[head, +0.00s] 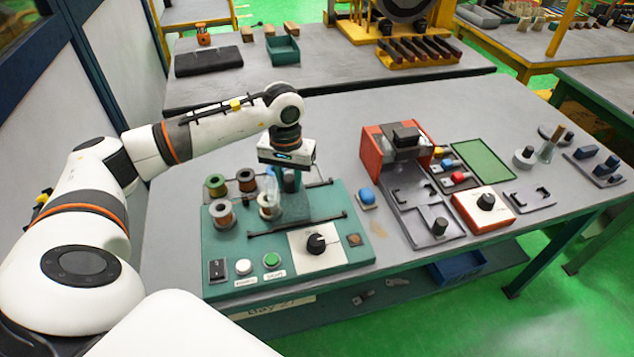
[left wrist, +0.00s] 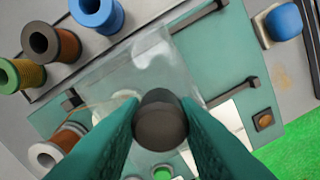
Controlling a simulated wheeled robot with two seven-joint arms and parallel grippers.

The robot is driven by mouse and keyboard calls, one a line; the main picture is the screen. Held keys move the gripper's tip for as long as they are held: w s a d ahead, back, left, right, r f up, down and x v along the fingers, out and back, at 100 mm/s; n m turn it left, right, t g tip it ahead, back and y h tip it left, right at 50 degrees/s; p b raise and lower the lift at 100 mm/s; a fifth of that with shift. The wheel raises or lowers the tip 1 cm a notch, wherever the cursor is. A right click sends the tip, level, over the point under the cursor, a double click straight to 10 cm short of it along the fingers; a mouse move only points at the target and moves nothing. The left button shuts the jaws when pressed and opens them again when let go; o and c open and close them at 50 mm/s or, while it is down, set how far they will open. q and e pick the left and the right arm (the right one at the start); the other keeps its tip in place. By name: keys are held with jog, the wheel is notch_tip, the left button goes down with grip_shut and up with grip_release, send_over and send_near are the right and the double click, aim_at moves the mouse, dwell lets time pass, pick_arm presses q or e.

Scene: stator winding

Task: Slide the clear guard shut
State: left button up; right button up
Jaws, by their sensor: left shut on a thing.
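The clear guard (head: 300,207) stands on the green winding board (head: 222,266), between two dark rails (head: 324,218). It also shows in the left wrist view as a see-through sheet (left wrist: 130,68). My left gripper (head: 290,183) points down over the guard. In the left wrist view its teal fingers (left wrist: 160,122) are shut on a dark round knob (left wrist: 160,112), which appears to be the guard's handle. How the knob joins the guard is hidden. My right gripper is not in view.
Wire spools (head: 222,213) stand on the board's left side. A white panel with a black dial (head: 316,243), a green button (head: 271,260) and a switch (head: 216,269) lie in front. A blue-topped button (head: 366,195) and a red fixture (head: 376,157) are to the right.

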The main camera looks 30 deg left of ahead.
aim_at(273, 192)
pick_arm(q)
jog(key=shift+s+a+b, duration=0.5)
jog(key=shift+s+a, duration=0.75)
jog(key=shift+s, duration=0.25)
jog(key=o, duration=0.7)
jog(key=shift+r, duration=0.1)
jog(key=shift+r+p, duration=1.85)
jog(key=shift+r, duration=1.1)
jog(key=shift+f, duration=0.15)
